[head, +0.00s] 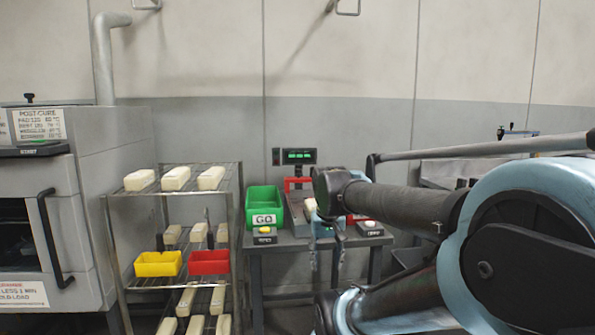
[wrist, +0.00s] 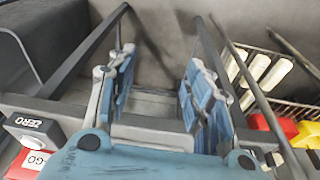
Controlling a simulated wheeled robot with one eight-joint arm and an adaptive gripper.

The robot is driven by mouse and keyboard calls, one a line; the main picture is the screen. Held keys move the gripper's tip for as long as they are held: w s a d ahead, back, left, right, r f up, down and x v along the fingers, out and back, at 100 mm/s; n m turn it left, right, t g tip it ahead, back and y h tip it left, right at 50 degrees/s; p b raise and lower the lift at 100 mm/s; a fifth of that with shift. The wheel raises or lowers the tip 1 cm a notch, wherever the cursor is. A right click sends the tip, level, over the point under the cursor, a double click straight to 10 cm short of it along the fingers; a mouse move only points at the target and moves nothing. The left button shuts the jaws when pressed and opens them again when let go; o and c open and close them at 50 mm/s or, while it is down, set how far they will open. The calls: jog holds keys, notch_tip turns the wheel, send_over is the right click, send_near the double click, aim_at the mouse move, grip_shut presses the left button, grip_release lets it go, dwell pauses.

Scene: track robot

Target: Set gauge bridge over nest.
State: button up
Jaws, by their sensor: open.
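My gripper (head: 325,262) hangs down at the front of the inspection bench, below the end of my arm. In the wrist view my gripper (wrist: 160,70) has its two blue-grey fingers wide apart, with nothing between them but grey floor and frame. A red bar-like piece (head: 297,182) stands at the back of the bench beside the green bin. I cannot tell whether it is the gauge bridge. A grey tilted part (head: 297,212) lies in front of it. The nest cannot be made out; my arm and gripper hide part of the bench top.
A green-lit display (head: 298,156) is behind. A wire rack (head: 178,192) with pale blocks and yellow and red bins stands left, near an oven (head: 60,215).

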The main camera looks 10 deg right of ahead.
jog(key=w+r+m, duration=0.2)
jog(key=w+r, duration=1)
jog(key=w+a+r+m+h, duration=0.15)
jog(key=w+r, duration=0.45)
jog(key=w, duration=0.6)
jog(key=w+a+r+m, duration=0.25)
jog(key=w+r, duration=0.45)
jog(key=w, duration=0.4)
jog(key=w+a+r+m+h, duration=0.15)
jog(key=w+r, duration=0.45)
jog(key=w, duration=0.6)
send_over(303, 180)
jog(key=w+a, duration=0.2)
jog(key=shift+m+t, duration=0.35)
jog(key=shift+t, duration=0.05)
notch_tip(303, 180, down, 15)
jog(key=shift+w+f, duration=0.1)
grip_shut()
